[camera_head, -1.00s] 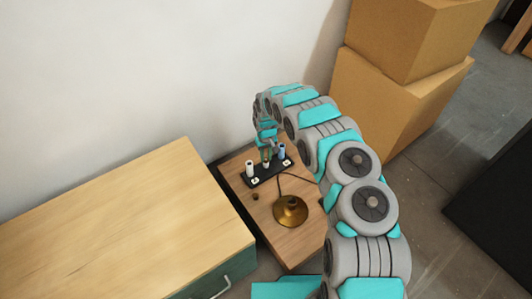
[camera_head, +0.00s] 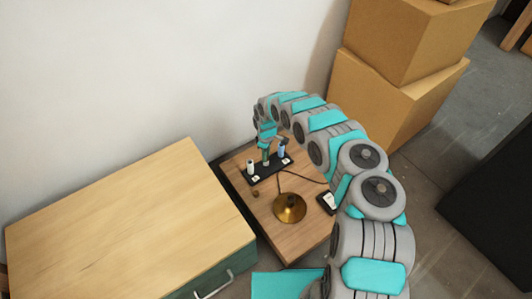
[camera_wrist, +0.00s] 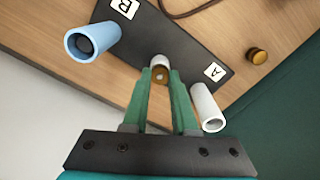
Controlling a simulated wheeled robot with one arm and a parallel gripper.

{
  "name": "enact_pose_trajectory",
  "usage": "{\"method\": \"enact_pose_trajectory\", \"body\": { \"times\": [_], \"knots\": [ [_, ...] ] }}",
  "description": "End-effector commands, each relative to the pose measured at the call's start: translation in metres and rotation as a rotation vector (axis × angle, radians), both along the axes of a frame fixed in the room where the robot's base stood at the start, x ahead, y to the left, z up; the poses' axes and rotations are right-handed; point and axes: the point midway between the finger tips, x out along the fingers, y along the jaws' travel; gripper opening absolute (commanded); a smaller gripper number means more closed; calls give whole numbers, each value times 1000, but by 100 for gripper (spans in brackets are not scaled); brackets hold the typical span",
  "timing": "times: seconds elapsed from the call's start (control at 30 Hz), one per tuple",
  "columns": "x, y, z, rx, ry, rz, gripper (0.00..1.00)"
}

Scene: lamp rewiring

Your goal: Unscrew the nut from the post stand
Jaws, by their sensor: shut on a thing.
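The post stand (camera_head: 258,178) is a black bar on the small wooden table, with labels A and B; its bare face shows in the wrist view (camera_wrist: 188,47). A white tube (camera_wrist: 208,108) stands by A and a light blue tube (camera_wrist: 91,41) by B. Between them is a short whitish post (camera_wrist: 158,60) with a small brass-coloured nut (camera_wrist: 160,76) at its near end. My gripper (camera_wrist: 160,72) has its green fingers on either side of the nut and is shut on it. In the head view my gripper (camera_head: 266,158) is at the middle of the stand.
A brass lamp base (camera_head: 290,208) with a dark cord stands on the small table. A small brass knob (camera_wrist: 257,56) lies near A. A black-and-white item (camera_head: 327,202) is at the right edge. A wooden-topped cabinet (camera_head: 120,230) is left; cardboard boxes (camera_head: 390,105) are behind right.

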Motion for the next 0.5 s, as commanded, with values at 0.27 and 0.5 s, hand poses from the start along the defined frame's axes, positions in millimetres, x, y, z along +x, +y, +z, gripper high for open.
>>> {"method": "enact_pose_trajectory", "body": {
  "times": [0.27, 0.5],
  "knots": [
    [0, 0, 0, 0, 1, 13, 0],
    [0, -1, 1, 1, 0, 212, 0]
  ]
}}
